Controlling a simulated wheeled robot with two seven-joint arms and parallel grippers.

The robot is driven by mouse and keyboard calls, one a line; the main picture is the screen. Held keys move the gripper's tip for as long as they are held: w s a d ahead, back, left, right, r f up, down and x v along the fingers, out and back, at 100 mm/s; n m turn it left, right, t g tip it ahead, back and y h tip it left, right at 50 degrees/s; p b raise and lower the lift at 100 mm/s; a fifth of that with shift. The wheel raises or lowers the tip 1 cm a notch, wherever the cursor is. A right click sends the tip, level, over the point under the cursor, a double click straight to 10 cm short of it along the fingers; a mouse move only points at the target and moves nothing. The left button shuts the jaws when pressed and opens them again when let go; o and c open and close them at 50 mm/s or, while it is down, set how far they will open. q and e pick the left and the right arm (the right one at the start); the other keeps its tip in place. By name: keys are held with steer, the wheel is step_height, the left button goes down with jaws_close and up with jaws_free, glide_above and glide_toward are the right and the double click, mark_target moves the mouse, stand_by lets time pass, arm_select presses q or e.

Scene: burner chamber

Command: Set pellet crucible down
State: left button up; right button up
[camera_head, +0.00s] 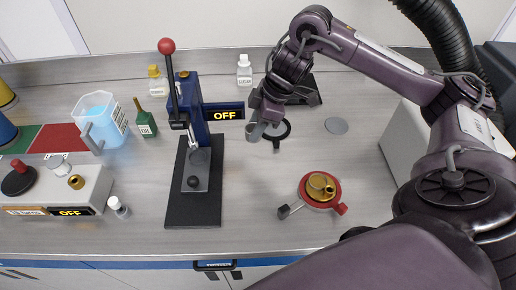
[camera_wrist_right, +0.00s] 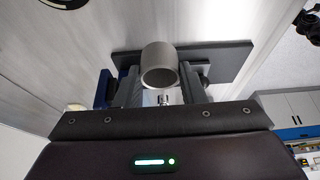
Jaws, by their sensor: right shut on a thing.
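The pellet crucible (camera_head: 255,133) is a small grey metal cup. My right gripper (camera_head: 264,120) is shut on it and holds it in the middle of the bench. It also shows in the right wrist view as an open-ended grey cup (camera_wrist_right: 159,64) between the two fingers. I cannot tell whether the crucible touches anything below. My left gripper is not in view.
A blue press (camera_head: 186,100) with a red-knobbed lever and an OFF display stands left of the gripper. A brass burner on a red base (camera_head: 319,189) is in front. A beaker (camera_head: 99,118) and bottles stand at left.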

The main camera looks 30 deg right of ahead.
step_height(320, 180, down, 8)
steer(key=shift+r+b, duration=0.25)
steer(key=shift+b, duration=0.75)
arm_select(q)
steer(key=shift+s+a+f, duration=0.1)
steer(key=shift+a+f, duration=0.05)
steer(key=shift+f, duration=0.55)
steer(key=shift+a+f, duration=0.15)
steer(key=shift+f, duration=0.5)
arm_select(e)
steer(key=shift+f, duration=1.6)
steer(key=shift+f, duration=0.1)
steer(key=o, duration=1)
arm_select(q)
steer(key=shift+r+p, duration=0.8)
steer(key=shift+p, duration=0.05)
arm_select(e)
steer(key=v, duration=1.2)
steer(key=shift+s, duration=0.15)
steer(key=shift+a, duration=0.1)
